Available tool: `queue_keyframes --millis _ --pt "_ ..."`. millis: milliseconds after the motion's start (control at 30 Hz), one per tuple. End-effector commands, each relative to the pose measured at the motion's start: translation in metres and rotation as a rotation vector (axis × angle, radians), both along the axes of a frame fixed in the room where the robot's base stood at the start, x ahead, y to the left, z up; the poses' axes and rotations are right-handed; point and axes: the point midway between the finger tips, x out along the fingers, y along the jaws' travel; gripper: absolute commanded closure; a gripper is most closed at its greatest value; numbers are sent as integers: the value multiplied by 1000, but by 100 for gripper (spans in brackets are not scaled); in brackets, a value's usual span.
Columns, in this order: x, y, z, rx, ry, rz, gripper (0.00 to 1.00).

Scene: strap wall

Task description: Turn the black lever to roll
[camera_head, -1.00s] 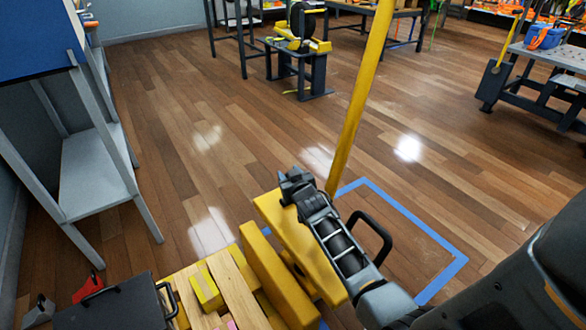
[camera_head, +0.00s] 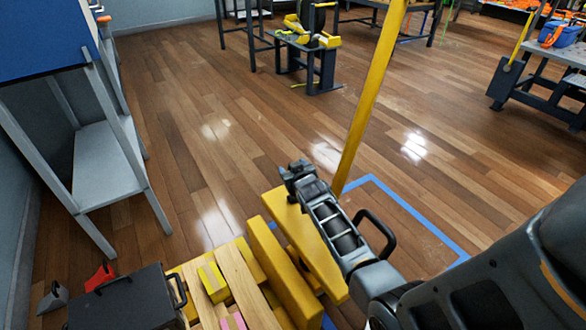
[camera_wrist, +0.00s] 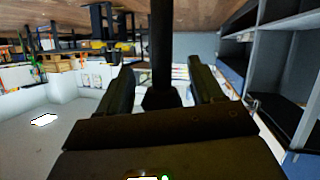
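My gripper (camera_head: 290,168) reaches out over a yellow beam (camera_head: 310,245), near the foot of a slanting yellow post (camera_head: 370,95). In the wrist view the two fingers of my gripper (camera_wrist: 162,85) stand apart. A dark straight bar (camera_wrist: 162,45) shows between them, with a gap on each side. I cannot tell if this bar is the black lever. No lever can be made out for sure in the head view, where my arm covers part of the yellow frame. A black loop handle (camera_head: 388,240) shows beside my forearm.
A wooden pallet (camera_head: 240,280) with yellow blocks lies at the lower middle, and a black case (camera_head: 125,305) left of it. A grey shelf stand (camera_head: 105,165) with a blue panel stands at left. Blue tape (camera_head: 415,215) marks the floor. The middle floor is clear.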

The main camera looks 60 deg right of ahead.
Motion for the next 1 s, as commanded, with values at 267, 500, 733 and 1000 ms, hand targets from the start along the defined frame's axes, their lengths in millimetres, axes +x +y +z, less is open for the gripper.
queue_keyframes --millis 267,500,733,1000 --pt "-2 3 3 -2 -2 2 34" --pt "-22 25 14 -3 0 3 34" --pt "-42 46 24 -2 1 1 34" --pt "-49 54 28 -1 -1 0 34"
